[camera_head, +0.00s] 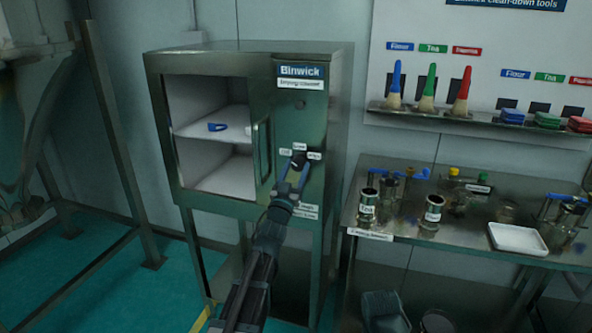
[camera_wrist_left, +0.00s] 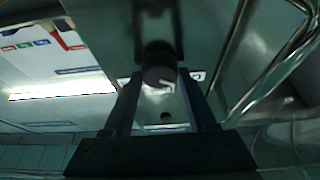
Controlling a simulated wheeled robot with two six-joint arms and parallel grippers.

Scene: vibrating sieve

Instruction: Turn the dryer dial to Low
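The dryer (camera_head: 340,90) is a steel cabinet labelled Binwick, with an open compartment on its left and a control panel on its right. Its dial (camera_head: 298,158) is a dark knob with small white labels around it, too small to read surely. My left gripper (camera_head: 292,174) is at the panel, just below and in front of the dial. In the left wrist view the round dial (camera_wrist_left: 158,72) sits between the two fingertips, with what looks like a narrow gap on each side. The dial's pointer setting is not clear. My right gripper is not in view.
A blue item (camera_head: 217,127) lies on the dryer's white shelf. A steel table (camera_head: 385,222) at the right holds jars, clamps and a white tray (camera_head: 517,239). A steel frame (camera_head: 120,150) stands at the left.

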